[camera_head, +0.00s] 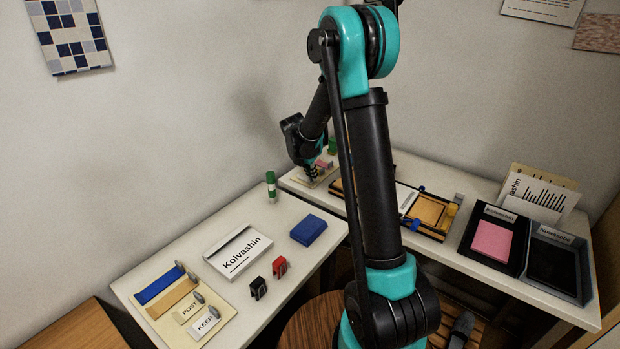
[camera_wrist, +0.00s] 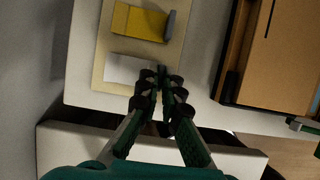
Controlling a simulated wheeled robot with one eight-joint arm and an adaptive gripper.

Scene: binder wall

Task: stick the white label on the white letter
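In the wrist view a white label (camera_wrist: 123,70) lies on a cream board (camera_wrist: 98,60), beside a yellow label (camera_wrist: 138,22) with a grey tab. My gripper (camera_wrist: 161,75) is over the white label's right end, its fingertips close together. The fingers hide that end, so I cannot tell whether they grip it. In the head view my gripper (camera_head: 311,174) is low at the board on the back table. Another white sheet with black bars (camera_head: 538,195) leans at the back right.
A second label board (camera_head: 187,306) and a blue block (camera_head: 308,229) are on the left table, with small black and red clips. Wooden (camera_head: 432,212) and black trays (camera_head: 467,240) occupy the back table. A green-and-white stick (camera_head: 271,186) stands near the wall.

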